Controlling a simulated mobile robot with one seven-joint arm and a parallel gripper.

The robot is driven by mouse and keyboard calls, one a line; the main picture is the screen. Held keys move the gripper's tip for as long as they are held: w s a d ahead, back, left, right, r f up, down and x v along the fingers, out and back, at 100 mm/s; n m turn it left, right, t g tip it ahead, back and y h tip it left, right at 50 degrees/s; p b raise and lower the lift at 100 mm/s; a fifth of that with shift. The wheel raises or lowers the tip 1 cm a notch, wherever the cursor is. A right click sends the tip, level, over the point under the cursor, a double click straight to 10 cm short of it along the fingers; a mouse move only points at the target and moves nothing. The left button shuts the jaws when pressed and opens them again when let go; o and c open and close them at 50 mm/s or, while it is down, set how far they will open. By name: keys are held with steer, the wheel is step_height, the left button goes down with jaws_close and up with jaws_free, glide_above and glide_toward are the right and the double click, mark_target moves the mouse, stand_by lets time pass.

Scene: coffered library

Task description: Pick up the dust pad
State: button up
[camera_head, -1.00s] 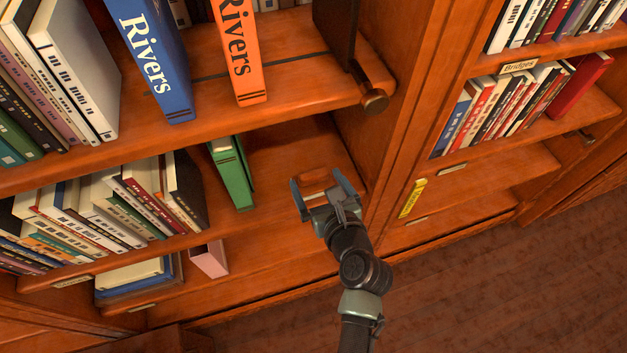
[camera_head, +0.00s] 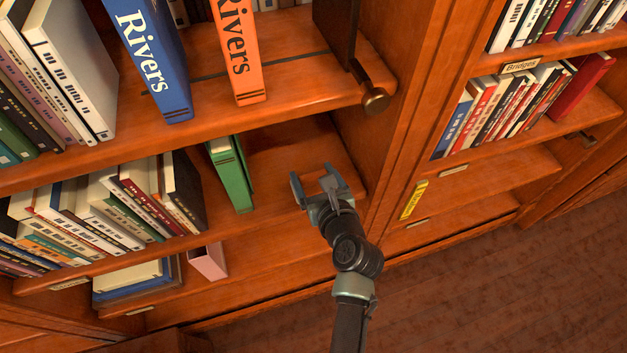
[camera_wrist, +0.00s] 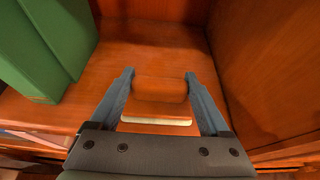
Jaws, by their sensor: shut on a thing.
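The dust pad (camera_wrist: 159,90) is a wood-coloured block with a rounded upper part and a pale edge along its near side. In the wrist view it sits between the two blue-grey fingers of my gripper (camera_wrist: 159,75), which are shut on it. In the head view my gripper (camera_head: 312,172) is at the right end of the lower shelf, and the pad is hard to make out against the similar wood. I cannot tell whether the pad touches the shelf board.
A green book (camera_head: 232,175) stands left of my gripper, also at left in the wrist view (camera_wrist: 45,45). A wooden side panel (camera_wrist: 265,70) is close on the right. The shelf above holds a blue Rivers book (camera_head: 152,60) and an orange one (camera_head: 240,55).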

steer(key=shift+r, duration=0.1)
step_height(320, 180, up, 10)
steer(key=p, duration=0.3)
stand_by(1.2)
steer(key=m+h+p, duration=0.2)
steer(key=p, duration=0.3)
glide_toward(314, 174)
step_height(314, 174, up, 3)
steer(key=s+a+m+h+p, duration=0.1)
steer(key=s+a+h+p, duration=0.1)
steer(key=s, duration=0.5)
steer(key=shift+s+f+m+t+p, duration=0.2)
steer(key=shift+s+m+t+p, duration=0.15)
steer(key=shift+p, duration=0.3)
